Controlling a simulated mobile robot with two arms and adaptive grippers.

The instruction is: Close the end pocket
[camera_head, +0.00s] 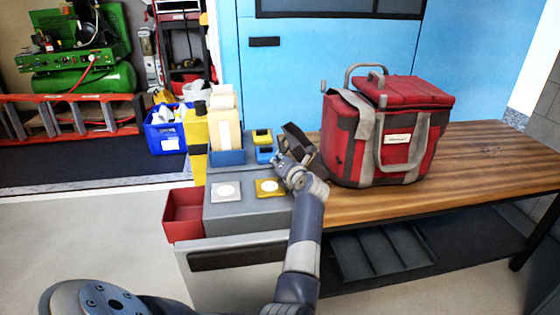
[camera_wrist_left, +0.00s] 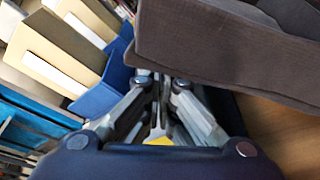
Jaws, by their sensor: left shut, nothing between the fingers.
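A red bag (camera_head: 385,130) with grey straps and dark trim stands on the wooden bench. A dark panel (camera_head: 299,141) sticks out at the bag's left end and looks like the end pocket, standing away from the bag. In the left wrist view a dark fabric panel (camera_wrist_left: 230,50) fills the upper right. My left gripper (camera_head: 281,161) is at the left of the bag's end, close to the dark panel. Its fingers (camera_wrist_left: 155,88) are shut and empty, with their tips beside the panel's lower left edge. I cannot tell whether they touch it. My right gripper is not in view.
A grey cabinet top with a white-and-silver pad (camera_head: 226,191) and a yellow pad (camera_head: 268,188) lies under my left arm. A blue holder (camera_head: 228,157) with cream folders stands behind. A red bin (camera_head: 182,214) hangs at the left. The bench's right part is clear.

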